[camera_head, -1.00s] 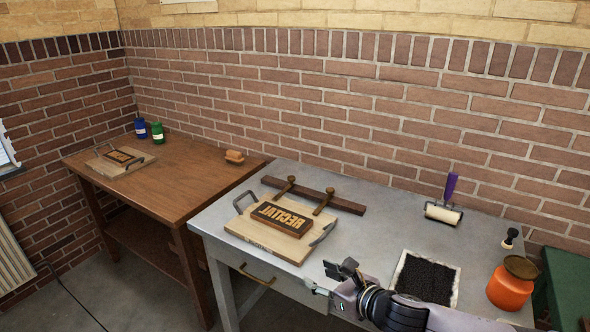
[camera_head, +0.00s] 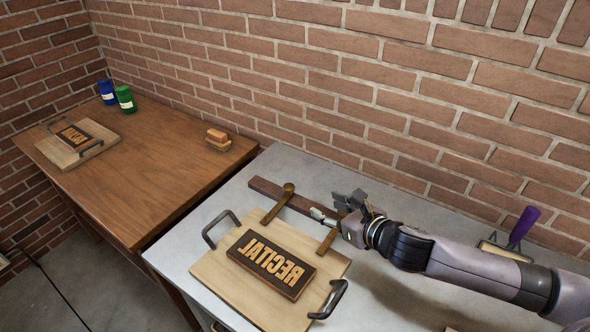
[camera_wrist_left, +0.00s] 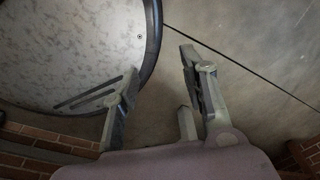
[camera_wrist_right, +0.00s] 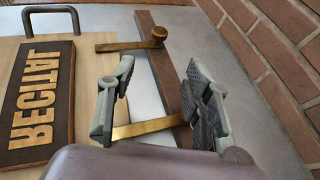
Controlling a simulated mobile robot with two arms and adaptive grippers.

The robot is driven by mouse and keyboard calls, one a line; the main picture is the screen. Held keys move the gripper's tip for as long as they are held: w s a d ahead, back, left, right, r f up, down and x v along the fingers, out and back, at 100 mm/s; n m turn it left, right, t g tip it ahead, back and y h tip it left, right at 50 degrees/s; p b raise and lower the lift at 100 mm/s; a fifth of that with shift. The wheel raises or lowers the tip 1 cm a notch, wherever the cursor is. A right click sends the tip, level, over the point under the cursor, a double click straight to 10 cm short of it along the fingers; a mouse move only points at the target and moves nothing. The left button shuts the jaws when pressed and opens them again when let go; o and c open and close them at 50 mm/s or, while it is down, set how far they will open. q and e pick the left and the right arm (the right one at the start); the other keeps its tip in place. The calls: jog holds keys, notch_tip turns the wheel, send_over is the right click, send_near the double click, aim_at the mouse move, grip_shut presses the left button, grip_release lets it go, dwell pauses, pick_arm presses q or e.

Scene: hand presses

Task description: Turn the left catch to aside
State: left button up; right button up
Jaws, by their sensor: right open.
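The left catch (camera_head: 279,203) is a brass bar with a round knob on a dark wooden rail (camera_head: 262,189). Its arm points toward the board (camera_head: 210,265) and reaches its edge in the right wrist view (camera_wrist_right: 130,46). The right catch (camera_head: 328,241) also points toward the board. My right gripper (camera_head: 334,206) is open over the right catch's end of the rail. In the right wrist view, the right catch's arm (camera_wrist_right: 150,127) shows between the fingers (camera_wrist_right: 160,80), with its knob hidden. My left gripper (camera_wrist_left: 160,85) is open and empty above the floor, outside the head view.
A dark block reading RECITAL in mirrored letters (camera_head: 271,264) lies on the board, between two metal handles. A brick wall (camera_head: 330,100) stands close behind the rail. A purple-handled roller (camera_head: 519,228) lies to the right. A wooden table (camera_head: 150,170) stands left.

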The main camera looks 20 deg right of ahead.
aim_at(290, 187)
jog(key=x, duration=0.5)
jog(key=p+x, duration=0.1)
jog(key=x, duration=1)
jog(key=shift+w+a+r+p, duration=0.1)
jog(key=shift+w+r+p, duration=0.15)
jog(key=shift+p, duration=0.15)
jog(key=shift+w+a+f, duration=0.1)
jog(key=shift+w+f, duration=0.1)
jog(key=shift+w, duration=0.2)
pick_arm(q)
jog(key=shift+s+a+r, duration=0.2)
jog(key=shift+s+r, duration=0.25)
jog(key=shift+s, duration=0.05)
jog(key=shift+s+a+r, duration=0.2)
jog(key=shift+s+r, duration=0.2)
jog(key=shift+s, duration=0.1)
pick_arm(e)
jog(key=shift+c, duration=0.5)
grip_shut()
